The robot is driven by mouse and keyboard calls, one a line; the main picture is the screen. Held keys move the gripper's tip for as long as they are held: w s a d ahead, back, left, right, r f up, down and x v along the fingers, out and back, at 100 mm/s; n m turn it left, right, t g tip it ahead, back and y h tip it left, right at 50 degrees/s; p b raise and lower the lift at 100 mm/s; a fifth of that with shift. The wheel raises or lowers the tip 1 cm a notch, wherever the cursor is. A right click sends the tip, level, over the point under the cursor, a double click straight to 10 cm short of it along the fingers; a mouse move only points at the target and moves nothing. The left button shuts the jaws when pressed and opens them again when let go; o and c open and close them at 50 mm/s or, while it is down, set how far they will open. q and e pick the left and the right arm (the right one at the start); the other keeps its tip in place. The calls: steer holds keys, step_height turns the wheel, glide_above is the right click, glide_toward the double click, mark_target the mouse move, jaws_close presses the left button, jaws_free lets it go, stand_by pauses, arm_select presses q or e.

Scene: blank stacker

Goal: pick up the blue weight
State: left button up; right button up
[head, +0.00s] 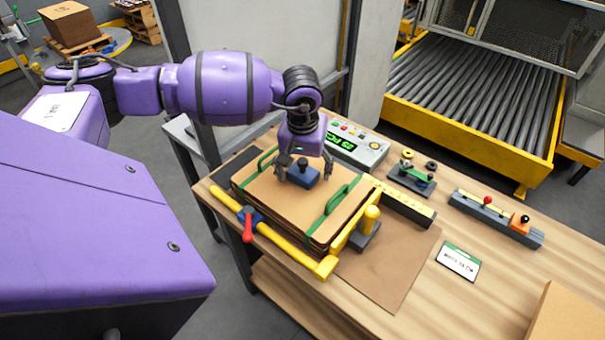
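The blue weight (303,176) is a small dark-blue block with a dark knob on top. It lies on the top brown sheet of a stack of blanks (268,197) on the wooden table. My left gripper (304,173) reaches down from above, with its two dark fingers apart, one at the left and one at the right of the weight. I cannot tell whether the fingers touch it. My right gripper is not in view.
Small fixtures (411,180), a gauge bar (497,217) and a card (459,261) lie to the right, with bare tabletop between.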

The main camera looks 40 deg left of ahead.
arm_select(q)
steer(key=c, duration=1.7)
steer(key=shift+r, duration=0.1)
jaws_close()
steer(key=shift+r, duration=0.1)
